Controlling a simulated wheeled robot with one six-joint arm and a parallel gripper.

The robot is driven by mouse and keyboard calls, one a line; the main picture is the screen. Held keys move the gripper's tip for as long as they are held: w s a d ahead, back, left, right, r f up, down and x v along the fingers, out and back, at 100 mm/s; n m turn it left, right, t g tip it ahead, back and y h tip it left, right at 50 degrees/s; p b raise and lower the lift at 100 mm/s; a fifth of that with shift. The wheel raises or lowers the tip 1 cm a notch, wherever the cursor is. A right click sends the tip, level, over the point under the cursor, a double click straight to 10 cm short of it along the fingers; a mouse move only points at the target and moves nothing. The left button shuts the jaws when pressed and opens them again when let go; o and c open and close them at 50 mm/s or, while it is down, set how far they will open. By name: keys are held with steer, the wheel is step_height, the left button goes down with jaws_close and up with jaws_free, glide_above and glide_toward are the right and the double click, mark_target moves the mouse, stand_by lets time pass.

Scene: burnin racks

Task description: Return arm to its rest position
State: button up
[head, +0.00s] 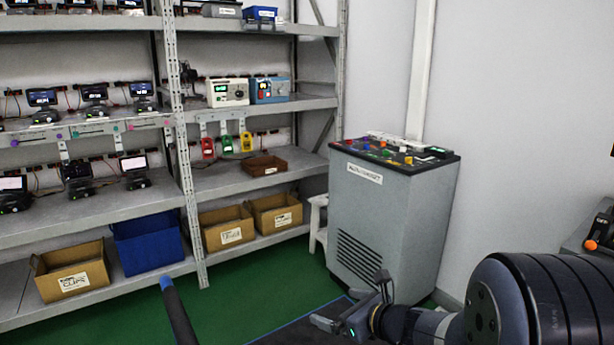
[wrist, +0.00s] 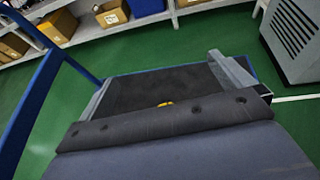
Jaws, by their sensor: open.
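My arm reaches in from the lower right of the head view. My gripper (head: 354,304) is at its end, low in front of the grey cabinet. Its jaws are apart, with nothing seen between them. In the wrist view, a dark padded bar and a grey-blue surface fill the lower part. Beyond them lies a flat black deck (wrist: 150,86) with blue edges. A small yellow thing (wrist: 165,103) shows at the deck's near edge, partly hidden by the bar. I cannot tell what it is.
A grey cabinet (head: 385,228) with coloured items on top stands behind the gripper. Shelves (head: 235,178) at left hold devices, cardboard bins (head: 75,272) and a blue bin (head: 148,243). A white stool (head: 317,215) stands beside the cabinet. Green floor (head: 255,305) is open before the shelves.

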steer(key=d+r+m+t+h+p, duration=0.1)
steer(key=d+r+h+p, duration=0.1)
steer(key=r+p, duration=0.5)
steer(key=d+r+m+t+h+p, duration=0.1)
steer(key=d+r+p, duration=0.3)
steer(key=r+p, duration=0.4)
steer(key=m+p, duration=0.1)
steer(key=p, duration=0.2)
steer(key=shift+w+m+h, duration=0.3)
steer(key=shift+h, duration=0.1)
steer(key=shift+r, duration=0.1)
steer(key=shift+s, duration=0.1)
